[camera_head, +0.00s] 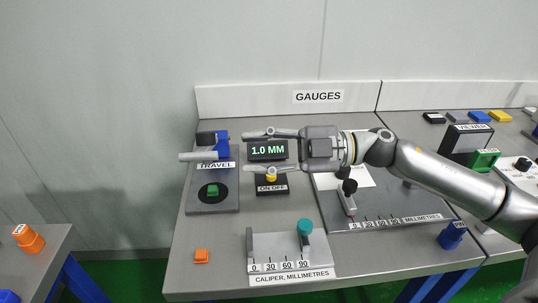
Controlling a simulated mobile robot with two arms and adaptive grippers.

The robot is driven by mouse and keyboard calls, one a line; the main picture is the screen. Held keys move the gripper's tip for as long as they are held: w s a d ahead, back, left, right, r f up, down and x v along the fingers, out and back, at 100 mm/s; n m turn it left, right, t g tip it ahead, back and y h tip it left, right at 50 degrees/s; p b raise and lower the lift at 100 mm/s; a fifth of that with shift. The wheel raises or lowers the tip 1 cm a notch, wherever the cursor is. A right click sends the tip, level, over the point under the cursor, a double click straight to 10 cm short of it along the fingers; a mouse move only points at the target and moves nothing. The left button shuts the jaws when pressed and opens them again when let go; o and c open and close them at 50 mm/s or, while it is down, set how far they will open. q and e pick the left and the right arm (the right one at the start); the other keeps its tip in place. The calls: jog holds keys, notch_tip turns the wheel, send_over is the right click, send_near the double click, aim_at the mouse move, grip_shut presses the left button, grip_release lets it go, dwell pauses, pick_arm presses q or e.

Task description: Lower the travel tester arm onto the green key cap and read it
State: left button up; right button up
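The travel tester (201,205) is a grey plate labelled TRAVEL at the left of the gauges table. The green key cap (212,190) sits in a black disc on it. A blue block (222,146) stands at its back, with the grey tester arm (199,156) sticking out leftward, clear of the cap in the picture. A dark display (267,149) reads 1.0 MM in green. My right gripper (247,152) points left with fingers spread and the display showing between them; no grip is visible. My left gripper is out of view.
A box labelled ON OFF (272,188) with a yellow button (271,175) stands right of the tester. The caliper gauge (290,250) has a teal knob. An orange block (202,256) lies near the front edge. My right arm spans the table's right side.

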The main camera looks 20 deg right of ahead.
jog(key=shift+b+v, duration=0.45)
jog(key=shift+v, duration=0.4)
jog(key=shift+w, duration=0.1)
